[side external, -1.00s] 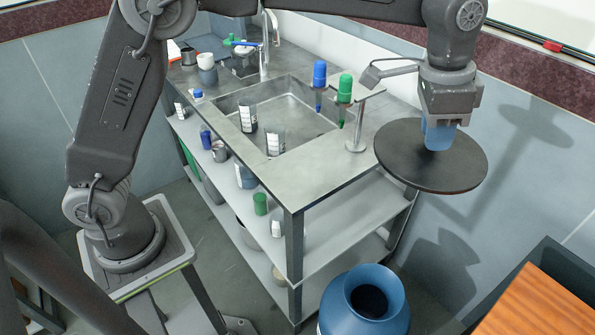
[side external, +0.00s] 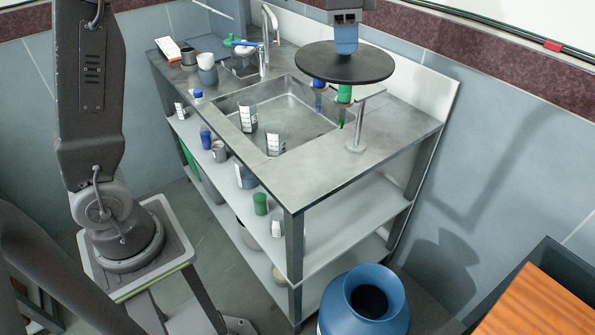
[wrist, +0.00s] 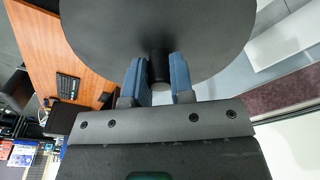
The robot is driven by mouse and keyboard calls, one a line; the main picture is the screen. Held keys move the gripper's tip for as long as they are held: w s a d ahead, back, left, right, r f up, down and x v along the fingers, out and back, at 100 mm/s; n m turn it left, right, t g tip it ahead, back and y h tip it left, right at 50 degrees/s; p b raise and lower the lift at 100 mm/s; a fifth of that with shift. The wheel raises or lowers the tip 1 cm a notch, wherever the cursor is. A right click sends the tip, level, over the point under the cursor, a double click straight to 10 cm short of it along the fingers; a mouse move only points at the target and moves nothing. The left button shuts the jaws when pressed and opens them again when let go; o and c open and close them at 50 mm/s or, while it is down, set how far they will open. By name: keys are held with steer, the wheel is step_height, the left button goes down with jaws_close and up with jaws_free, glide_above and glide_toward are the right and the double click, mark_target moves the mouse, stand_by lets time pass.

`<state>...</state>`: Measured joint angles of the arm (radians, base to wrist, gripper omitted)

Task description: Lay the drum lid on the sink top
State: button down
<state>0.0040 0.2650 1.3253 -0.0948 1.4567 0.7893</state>
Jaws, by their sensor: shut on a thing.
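The drum lid (side external: 318,64) is a flat black disc. My gripper (side external: 346,42) is shut on the knob at its centre and holds it about level, above the back part of the sink top. In the wrist view the lid (wrist: 160,30) fills the upper middle, and the blue fingers of my gripper (wrist: 158,78) stand on both sides of the dark knob. The grey metal sink top (side external: 325,188) has a sunken basin (side external: 300,108) and a bare stretch at its right. The blue drum (side external: 365,305) stands open on the floor in front.
Under the lid, a stand (side external: 355,140) holds a green-capped item (side external: 344,95) and a blue-capped one. A tap (side external: 265,45) and cups (side external: 207,68) are at the back left. Shelves below hold bottles.

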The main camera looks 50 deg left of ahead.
steer(key=s+a+f, duration=0.1)
steer(key=s+a, duration=0.4)
steer(key=a, duration=0.4)
steer(key=s+a, duration=0.6)
steer(key=a, duration=0.2)
step_height(320, 180, down, 18)
steer(key=w+d+f, duration=0.2)
steer(key=d, duration=0.1)
steer(key=w+d+f, duration=0.2)
steer(key=d+f, duration=0.1)
steer(key=w+d+f, duration=0.2)
steer(key=d, duration=0.1)
steer(key=shift+w+d+f, duration=0.1)
steer(key=shift+d+f, duration=0.1)
steer(key=shift+d, duration=0.05)
steer(key=shift+f, duration=1.85)
steer(key=shift+f, duration=0.15)
steer(key=c, duration=1.4)
jaws_free()
steer(key=o, duration=0.4)
